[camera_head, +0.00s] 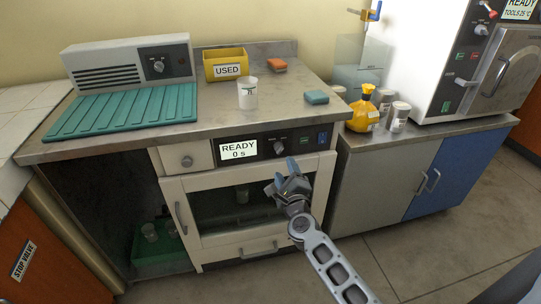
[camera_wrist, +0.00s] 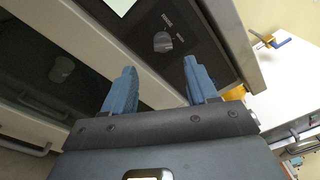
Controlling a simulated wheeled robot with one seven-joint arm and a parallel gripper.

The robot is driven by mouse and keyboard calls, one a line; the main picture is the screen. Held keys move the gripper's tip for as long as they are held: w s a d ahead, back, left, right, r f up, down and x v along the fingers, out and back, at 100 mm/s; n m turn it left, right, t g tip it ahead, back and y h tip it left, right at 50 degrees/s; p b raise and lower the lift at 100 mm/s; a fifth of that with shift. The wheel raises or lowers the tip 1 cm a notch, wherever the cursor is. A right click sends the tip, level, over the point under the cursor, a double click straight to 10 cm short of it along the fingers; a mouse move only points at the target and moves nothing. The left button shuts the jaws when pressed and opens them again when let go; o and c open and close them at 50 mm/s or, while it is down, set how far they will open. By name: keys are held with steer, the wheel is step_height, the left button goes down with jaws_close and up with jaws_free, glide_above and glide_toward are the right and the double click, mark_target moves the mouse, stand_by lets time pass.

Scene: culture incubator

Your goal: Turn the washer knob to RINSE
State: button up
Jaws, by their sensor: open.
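The washer (camera_head: 249,210) is a white front-loading machine under the counter, with a dark control panel. Its display (camera_head: 238,149) reads READY 0 s. My gripper (camera_head: 293,172) is in front of the washer, just below the panel. In the wrist view its two blue fingers (camera_wrist: 157,85) are apart with nothing between them, and the knob lies beyond the gap, untouched.
A blue switch (camera_head: 322,137) sits right of the knob. On the counter are a yellow USED bin (camera_head: 225,65), a white cup (camera_head: 247,93), a teal drying mat (camera_head: 125,110) and a teal sponge (camera_head: 316,97). The washer door handle (camera_head: 180,218) sticks out at left.

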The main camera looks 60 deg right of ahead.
mark_target(280, 152)
steer(key=shift+m, duration=0.6)
steer(key=x, duration=0.9)
steer(key=shift+d+b, duration=0.35)
steer(key=shift+b, duration=0.05)
steer(key=c, duration=1)
